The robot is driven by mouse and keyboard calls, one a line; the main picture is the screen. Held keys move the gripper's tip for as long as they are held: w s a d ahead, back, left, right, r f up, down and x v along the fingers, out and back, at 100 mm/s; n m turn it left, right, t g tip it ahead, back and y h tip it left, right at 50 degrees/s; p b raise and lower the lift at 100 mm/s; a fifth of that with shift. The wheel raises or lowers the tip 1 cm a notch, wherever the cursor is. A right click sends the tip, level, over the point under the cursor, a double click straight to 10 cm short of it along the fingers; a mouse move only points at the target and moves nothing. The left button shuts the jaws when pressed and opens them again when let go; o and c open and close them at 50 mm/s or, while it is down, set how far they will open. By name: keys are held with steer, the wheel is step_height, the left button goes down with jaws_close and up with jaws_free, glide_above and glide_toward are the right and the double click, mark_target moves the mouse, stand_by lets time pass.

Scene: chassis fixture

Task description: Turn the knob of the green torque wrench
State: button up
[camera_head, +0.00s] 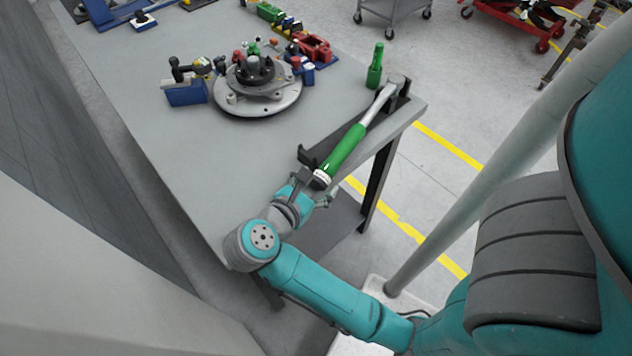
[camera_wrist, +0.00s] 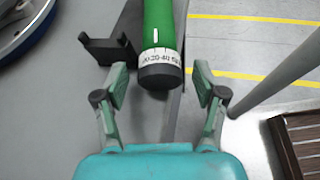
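The green torque wrench (camera_head: 345,148) lies in a dark holder along the table's right edge, its silver head at the far end. Its near end has a white number scale and a black knob, and points at my gripper. In the wrist view the knob (camera_wrist: 160,74) is at upper centre, below the green handle (camera_wrist: 163,25). My gripper (camera_wrist: 163,93) is open, with one finger on each side of the knob's end. Both fingers look apart from the knob. In the head view my gripper (camera_head: 308,190) is at the near end of the wrench, partly hidden.
A dark holder bracket (camera_wrist: 108,46) stands just left of the knob. A green bottle (camera_head: 375,66) stands beyond the wrench. A round metal fixture (camera_head: 277,104) and a blue block (camera_head: 185,93) with a tool sit farther left. The near left tabletop (camera_head: 190,165) is clear.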

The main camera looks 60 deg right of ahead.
mark_target(316, 181)
step_height(316, 181, up, 10)
steer(key=shift+f, duration=0.1)
stand_by(0.6)
stand_by(0.5)
